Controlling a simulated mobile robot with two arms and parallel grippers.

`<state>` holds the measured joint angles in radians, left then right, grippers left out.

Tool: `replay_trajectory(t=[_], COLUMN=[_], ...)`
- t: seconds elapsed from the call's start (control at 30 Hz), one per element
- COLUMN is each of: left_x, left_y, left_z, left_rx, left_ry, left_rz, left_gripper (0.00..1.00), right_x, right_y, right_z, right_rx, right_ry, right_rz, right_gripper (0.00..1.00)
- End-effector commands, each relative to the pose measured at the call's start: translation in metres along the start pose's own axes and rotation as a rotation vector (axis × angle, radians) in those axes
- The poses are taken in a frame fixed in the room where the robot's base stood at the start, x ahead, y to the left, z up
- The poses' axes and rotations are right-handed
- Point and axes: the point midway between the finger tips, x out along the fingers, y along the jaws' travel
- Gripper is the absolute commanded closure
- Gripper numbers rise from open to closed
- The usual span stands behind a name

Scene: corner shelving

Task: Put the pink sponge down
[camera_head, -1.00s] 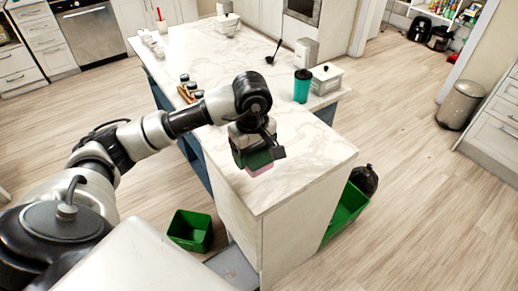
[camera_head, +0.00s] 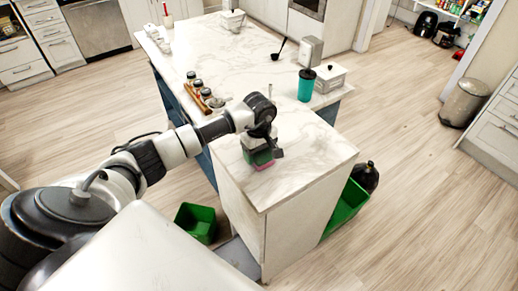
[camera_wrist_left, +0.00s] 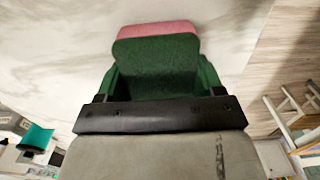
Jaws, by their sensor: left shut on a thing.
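The pink sponge (camera_head: 264,166) has a green side and is in my left gripper (camera_head: 261,157), over the near end of the marble counter (camera_head: 305,150). In the left wrist view the sponge (camera_wrist_left: 158,32) shows its pink edge beyond the green face, and my left gripper (camera_wrist_left: 160,88) is shut on it. The sponge is at or very close to the counter top; I cannot tell whether it touches. My right gripper is not in view.
A spice rack (camera_head: 203,92) is at the left edge. Green bins (camera_head: 195,222) stand on the floor. The counter around the sponge is clear.

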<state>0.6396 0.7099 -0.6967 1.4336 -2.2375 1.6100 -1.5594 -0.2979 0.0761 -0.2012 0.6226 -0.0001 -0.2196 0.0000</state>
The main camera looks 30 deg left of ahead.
Motion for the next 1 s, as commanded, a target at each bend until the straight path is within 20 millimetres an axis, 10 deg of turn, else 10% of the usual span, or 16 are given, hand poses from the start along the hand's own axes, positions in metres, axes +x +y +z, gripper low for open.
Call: replay_trajectory(t=[0.3, 0.33, 0.5, 1.0], left_x=[0.004, 0.003, 0.002, -0.024], left_y=[0.000, 0.000, 0.000, 0.001], left_z=[-0.001, -0.001, 0.000, -0.002], left_rx=[0.000, 0.000, 0.000, 0.001], left_ry=[0.002, 0.002, 0.001, 0.005], left_rz=[0.001, 0.001, 0.001, 0.005], left_gripper=[0.51, 0.29, 0.07, 0.07], right_x=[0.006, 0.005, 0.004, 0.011], right_y=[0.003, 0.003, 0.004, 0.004], right_z=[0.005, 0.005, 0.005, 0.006], right_rx=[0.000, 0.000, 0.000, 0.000], right_ry=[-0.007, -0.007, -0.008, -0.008], right_rz=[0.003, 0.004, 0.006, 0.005], right_gripper=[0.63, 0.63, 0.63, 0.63])
